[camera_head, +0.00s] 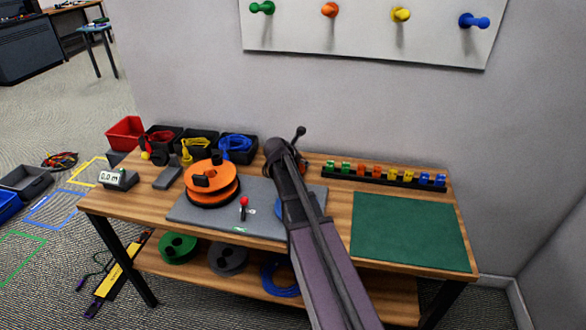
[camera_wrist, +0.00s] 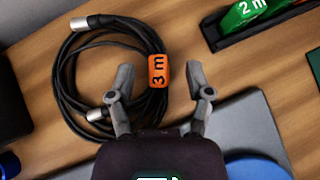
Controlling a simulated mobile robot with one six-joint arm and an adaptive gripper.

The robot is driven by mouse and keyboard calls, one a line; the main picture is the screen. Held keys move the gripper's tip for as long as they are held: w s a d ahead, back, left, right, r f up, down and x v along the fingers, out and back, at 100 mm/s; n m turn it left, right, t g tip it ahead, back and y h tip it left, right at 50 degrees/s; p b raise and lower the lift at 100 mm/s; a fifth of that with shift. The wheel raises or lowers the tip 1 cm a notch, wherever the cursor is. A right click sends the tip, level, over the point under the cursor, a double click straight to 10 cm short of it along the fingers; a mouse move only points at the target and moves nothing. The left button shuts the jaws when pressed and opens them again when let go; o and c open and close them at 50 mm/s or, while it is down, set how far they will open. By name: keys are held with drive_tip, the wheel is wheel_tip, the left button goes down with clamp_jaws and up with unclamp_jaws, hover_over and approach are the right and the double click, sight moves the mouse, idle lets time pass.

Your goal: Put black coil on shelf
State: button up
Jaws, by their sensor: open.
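A black coil (camera_wrist: 72,75) of cable with silver connectors and an orange "3 m" tag (camera_wrist: 158,72) lies on the wooden tabletop in the wrist view. My gripper (camera_wrist: 160,78) is open, its two fingers on either side of the tag at the coil's right edge. I cannot tell whether they touch the cable. The lower shelf (camera_head: 398,300) under the tabletop holds a green spool (camera_head: 178,248), a grey spool (camera_head: 228,257) and a blue coil (camera_head: 280,278).
An orange spool (camera_head: 222,183) sits on the grey mat (camera_head: 190,212). Several bins, including a red one (camera_head: 125,132), stand at the back left. A black rack (camera_head: 345,174) of coloured tags lies along the back right. The green mat (camera_head: 410,230) is bare.

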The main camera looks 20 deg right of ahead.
drive_tip(key=shift+w+d+f, duration=0.3)
drive_tip(key=shift+d+f, duration=0.1)
drive_tip(key=shift+f, duration=0.05)
idle(0.3)
clamp_jaws()
